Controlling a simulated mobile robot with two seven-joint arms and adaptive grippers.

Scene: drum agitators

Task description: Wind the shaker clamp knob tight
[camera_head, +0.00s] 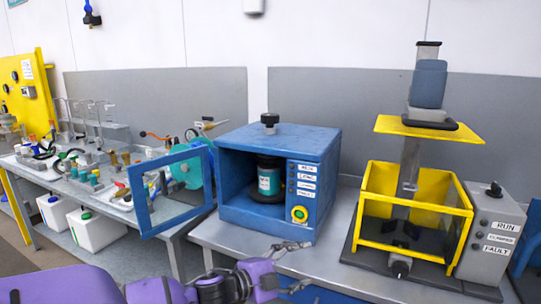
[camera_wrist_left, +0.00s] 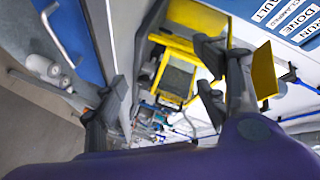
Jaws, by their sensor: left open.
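The blue shaker cabinet (camera_head: 240,212) stands on the bench with its framed door (camera_head: 140,205) swung open to the left. A dark clamp knob (camera_head: 269,121) sits upright on its roof. Inside stands a dark can (camera_head: 268,180) with a teal label; the top of the can is close under the cabinet roof. My left gripper (camera_head: 308,264) is open and empty, low in front of the cabinet's right front corner, well below and apart from the knob. In the left wrist view its spread fingers (camera_wrist_left: 163,85) have nothing between them. My right gripper is out of view.
A yellow-guarded machine (camera_head: 415,210) with a labelled grey control box (camera_head: 490,235) stands to the right. The open door sticks out over the bench's left front. Glassware and bottles crowd the left bench (camera_head: 80,185). The space above the cabinet is clear.

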